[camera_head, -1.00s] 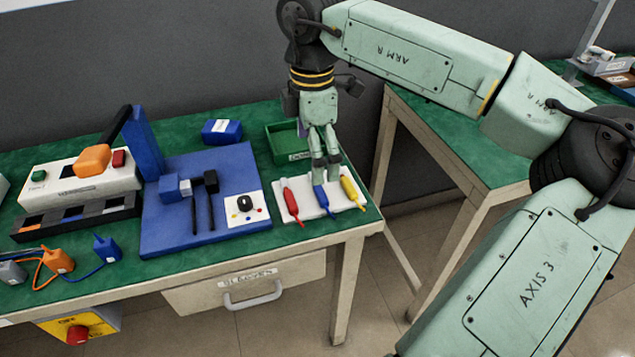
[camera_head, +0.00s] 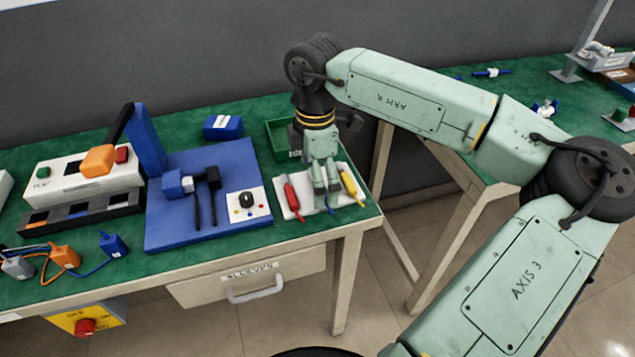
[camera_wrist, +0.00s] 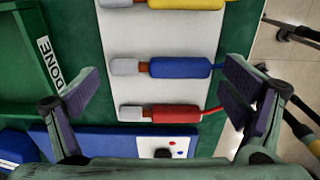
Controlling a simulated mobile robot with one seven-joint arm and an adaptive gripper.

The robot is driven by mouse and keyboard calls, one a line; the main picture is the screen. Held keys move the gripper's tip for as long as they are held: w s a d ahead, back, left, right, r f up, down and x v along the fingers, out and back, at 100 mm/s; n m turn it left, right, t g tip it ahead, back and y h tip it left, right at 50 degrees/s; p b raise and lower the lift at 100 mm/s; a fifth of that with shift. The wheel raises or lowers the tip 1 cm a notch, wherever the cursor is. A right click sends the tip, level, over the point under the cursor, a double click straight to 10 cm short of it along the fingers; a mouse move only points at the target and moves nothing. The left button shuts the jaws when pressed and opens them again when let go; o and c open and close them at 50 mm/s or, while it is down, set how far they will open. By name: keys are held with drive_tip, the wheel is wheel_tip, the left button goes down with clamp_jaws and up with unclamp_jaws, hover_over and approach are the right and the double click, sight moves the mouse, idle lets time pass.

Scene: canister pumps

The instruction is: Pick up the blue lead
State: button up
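The blue lead (camera_wrist: 180,68) lies on a white pad (camera_wrist: 190,40) between a red lead (camera_wrist: 175,112) and a yellow lead (camera_wrist: 185,3). It has a blue sleeve, a brown collar and a pale grey end. In the head view my gripper hides most of it, and only its thin blue tip (camera_head: 331,210) shows. My gripper (camera_head: 321,198) points down over the pad. In the wrist view my gripper (camera_wrist: 160,88) is open, with one finger past each end of the blue lead's body. Nothing is held.
A green tray (camera_wrist: 25,60) marked DONE is beside the pad. A blue board (camera_head: 180,235) with black-handled parts lies to the left in the head view. The table's front edge (camera_head: 300,238) is close to the pad.

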drive_tip(key=c, duration=0.7)
drive_tip(key=shift+r, duration=0.15)
